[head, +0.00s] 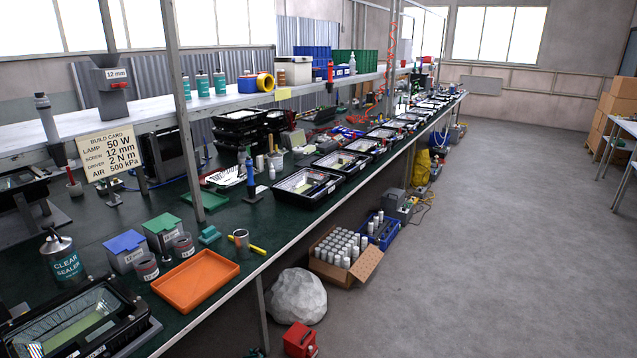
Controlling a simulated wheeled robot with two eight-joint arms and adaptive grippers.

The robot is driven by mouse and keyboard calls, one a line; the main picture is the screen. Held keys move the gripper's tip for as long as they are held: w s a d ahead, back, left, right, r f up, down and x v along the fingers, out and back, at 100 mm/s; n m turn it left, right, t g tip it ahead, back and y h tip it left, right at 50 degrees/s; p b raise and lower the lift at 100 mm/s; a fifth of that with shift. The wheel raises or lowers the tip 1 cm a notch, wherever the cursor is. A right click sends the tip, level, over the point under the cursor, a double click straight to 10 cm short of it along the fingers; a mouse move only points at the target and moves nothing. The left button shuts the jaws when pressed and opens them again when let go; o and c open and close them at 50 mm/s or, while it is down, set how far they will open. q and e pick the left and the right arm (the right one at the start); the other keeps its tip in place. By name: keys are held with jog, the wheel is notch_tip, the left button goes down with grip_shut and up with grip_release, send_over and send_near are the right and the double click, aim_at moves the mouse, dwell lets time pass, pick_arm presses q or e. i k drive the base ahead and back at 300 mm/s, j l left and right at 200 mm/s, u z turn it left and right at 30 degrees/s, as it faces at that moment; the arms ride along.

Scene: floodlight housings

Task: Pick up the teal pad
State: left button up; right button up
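A small teal pad (209,236) lies on the dark green bench top (262,232). It is behind the orange tray (196,279), to the right of the green-lidded box (162,231) and left of a metal cup (241,241). Its upper face is uncovered, and it looks like a low block with an uneven top. Neither of my grippers shows in the head view.
A yellow marker-like stick (258,251) lies by the cup. A sealer can (62,256) and floodlight housing (72,318) stand at front left. A grey rock (296,296) and open carton (345,258) are on the floor.

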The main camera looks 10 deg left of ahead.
aim_at(210, 234)
jog(key=i+j+z, duration=0.1)
jog(key=i+z, duration=0.2)
jog(key=i, duration=1)
jog(key=i+u, duration=0.35)
jog(key=i+l+u, duration=0.2)
jog(key=i+u, duration=0.15)
